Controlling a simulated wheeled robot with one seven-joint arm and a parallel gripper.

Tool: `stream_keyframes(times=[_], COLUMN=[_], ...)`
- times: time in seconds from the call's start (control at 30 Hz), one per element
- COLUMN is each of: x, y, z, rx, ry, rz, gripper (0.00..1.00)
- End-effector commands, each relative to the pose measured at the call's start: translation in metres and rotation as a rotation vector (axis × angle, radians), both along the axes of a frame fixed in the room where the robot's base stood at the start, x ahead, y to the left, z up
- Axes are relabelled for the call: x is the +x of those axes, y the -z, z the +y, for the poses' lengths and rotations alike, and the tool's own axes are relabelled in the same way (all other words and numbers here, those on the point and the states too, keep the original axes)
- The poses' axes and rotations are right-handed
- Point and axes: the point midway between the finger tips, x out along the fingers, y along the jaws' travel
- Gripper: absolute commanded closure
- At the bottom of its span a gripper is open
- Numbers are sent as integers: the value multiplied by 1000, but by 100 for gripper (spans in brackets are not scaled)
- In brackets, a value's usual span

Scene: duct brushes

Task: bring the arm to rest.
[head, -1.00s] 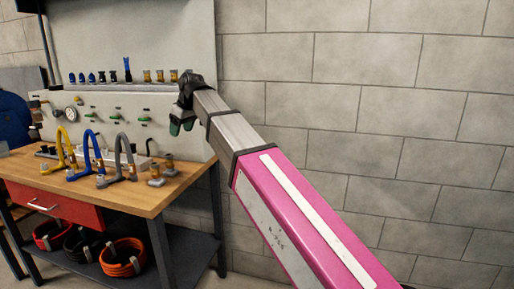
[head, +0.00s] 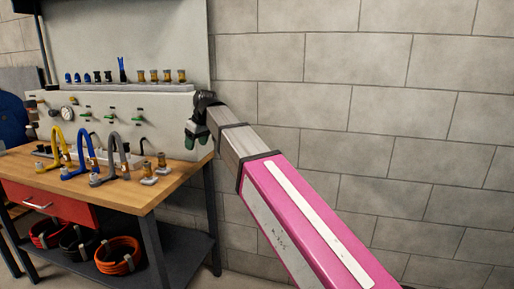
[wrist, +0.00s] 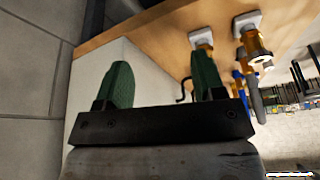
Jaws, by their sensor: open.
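My arm stretches from the lower right of the head view up to my gripper (head: 196,137), which hangs near the right end of the workbench. In the wrist view the two green fingers of my gripper (wrist: 165,85) stand well apart with nothing between them.
The wooden workbench (head: 180,178) carries yellow (head: 56,145), blue (head: 85,152) and grey (head: 115,152) curved hoses. Behind it is a panel (head: 160,123) with green-handled valves and a ledge of small fittings. Coiled hoses (head: 118,255) lie on the lower shelf. A block wall (head: 400,120) fills the right.

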Motion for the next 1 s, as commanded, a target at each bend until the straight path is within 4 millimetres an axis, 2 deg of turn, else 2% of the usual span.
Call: stream_keyframes(times=[0.17, 0.27, 0.53, 0.77, 1.0], x=[8, 12, 15, 1, -29], y=[42, 75, 168, 240, 308], z=[-34, -62, -147, -220, -292], rx=[-16, -29, -69, -100, -132], ry=[79, 143, 337, 500, 663], rz=[26, 46, 104, 154, 203], gripper=[37, 37, 37, 37, 37])
